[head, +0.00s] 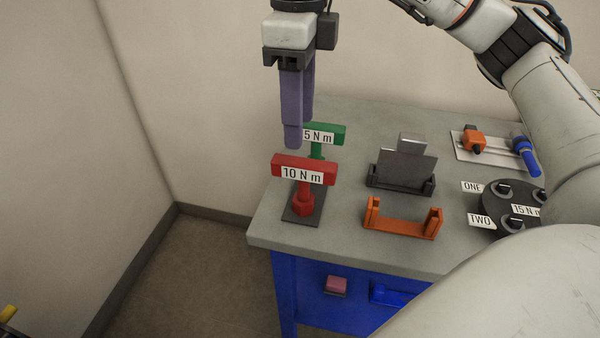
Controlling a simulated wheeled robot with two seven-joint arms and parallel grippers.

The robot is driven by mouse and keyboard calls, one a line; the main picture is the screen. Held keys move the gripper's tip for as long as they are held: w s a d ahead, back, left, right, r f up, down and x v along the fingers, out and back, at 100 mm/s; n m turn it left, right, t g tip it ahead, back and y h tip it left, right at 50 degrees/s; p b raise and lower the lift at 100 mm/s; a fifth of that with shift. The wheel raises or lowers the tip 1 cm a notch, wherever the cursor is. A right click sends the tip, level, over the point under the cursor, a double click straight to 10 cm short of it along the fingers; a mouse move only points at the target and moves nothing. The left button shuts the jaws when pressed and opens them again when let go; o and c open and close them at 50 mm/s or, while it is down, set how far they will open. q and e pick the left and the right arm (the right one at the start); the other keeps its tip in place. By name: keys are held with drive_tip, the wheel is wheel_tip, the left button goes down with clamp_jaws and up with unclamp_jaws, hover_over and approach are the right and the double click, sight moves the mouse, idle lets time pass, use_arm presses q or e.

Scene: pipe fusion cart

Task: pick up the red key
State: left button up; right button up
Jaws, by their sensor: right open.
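The red key (304,170) is T-shaped, with a white "10 N m" label on its crossbar. It stands upright on a small dark base (303,210) near the left end of the grey bench top. Behind it stands a similar green key (333,134) whose label reads "5 N m". My right gripper (298,135) points down with its purple fingers just above and behind the red key's crossbar, in front of part of the green key. It is open, and nothing shows between its fingers. My left gripper is not in view.
The bench (345,235) also carries an orange bracket (402,220), a dark holder with a grey plate (402,165), a white rail with a blue part (525,155) and a black disc (497,226). My right arm covers the right side. Walls stand left and behind.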

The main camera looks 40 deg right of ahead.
sight(304, 161)
wheel_tip(304, 161, down, 4)
drive_tip(key=shift+s, duration=0.1)
drive_tip(key=f, duration=0.2)
drive_tip(key=d+f, duration=0.1)
drive_tip(key=f, duration=0.2)
drive_tip(key=shift+f, duration=0.35)
drive_tip(key=shift+f, duration=0.3)
idle(0.4)
drive_tip(key=shift+r, duration=0.1)
clamp_jaws()
